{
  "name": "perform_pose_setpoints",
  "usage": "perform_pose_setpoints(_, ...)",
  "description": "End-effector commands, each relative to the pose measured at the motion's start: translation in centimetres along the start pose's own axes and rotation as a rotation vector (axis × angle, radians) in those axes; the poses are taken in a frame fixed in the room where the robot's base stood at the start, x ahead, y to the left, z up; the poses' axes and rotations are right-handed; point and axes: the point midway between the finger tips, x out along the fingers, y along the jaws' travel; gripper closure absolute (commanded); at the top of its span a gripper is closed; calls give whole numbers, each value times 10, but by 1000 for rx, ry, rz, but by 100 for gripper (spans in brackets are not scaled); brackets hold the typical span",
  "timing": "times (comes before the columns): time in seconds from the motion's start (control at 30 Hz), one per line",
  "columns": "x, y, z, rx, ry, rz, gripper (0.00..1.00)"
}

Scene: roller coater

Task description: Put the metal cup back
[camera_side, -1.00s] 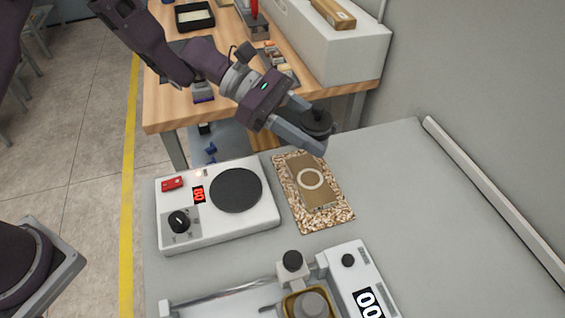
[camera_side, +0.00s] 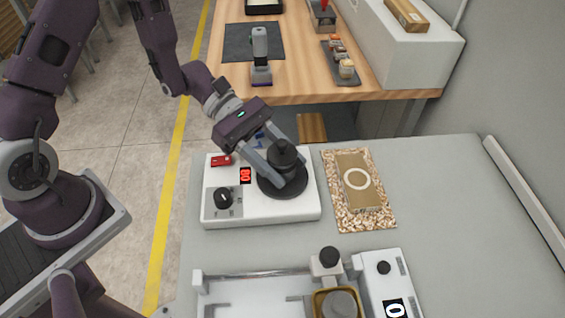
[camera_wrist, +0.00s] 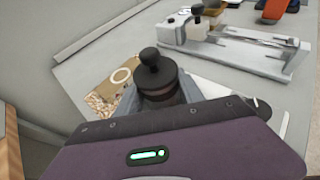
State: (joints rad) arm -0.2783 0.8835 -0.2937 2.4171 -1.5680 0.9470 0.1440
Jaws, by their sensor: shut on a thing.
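My gripper (camera_side: 283,177) is shut on a dark knobbed cylinder (camera_side: 284,154). It stands upright between the fingers, knob up, at the hot plate's round black disc (camera_side: 268,188). I cannot tell whether its base touches the disc. The wrist view also shows the cylinder (camera_wrist: 158,75) with its ball knob, its lower part hidden by my gripper. A grey round metal cup-like piece (camera_side: 340,303) sits in a yellow-brown frame at the bottom of the side view. I cannot tell which of these two is the metal cup.
The white hot plate (camera_side: 225,172) shows a red display and a black dial. To its right a brown block with a white ring (camera_side: 357,183) lies on a speckled mat (camera_side: 340,215). The coater (camera_side: 255,275) stands in front. The grey table is clear at right.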

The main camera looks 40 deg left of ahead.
Motion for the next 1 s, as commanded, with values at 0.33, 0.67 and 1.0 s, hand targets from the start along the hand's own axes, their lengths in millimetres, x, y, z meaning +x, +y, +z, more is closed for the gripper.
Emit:
perform_pose_setpoints(0.33,2,0,-5,1,0,0,100)
perform_pose_setpoints(0.67,3,0,-6,1,0,0,34)
perform_pose_setpoints(1.0,-35,2,-4,1,3,9,34)
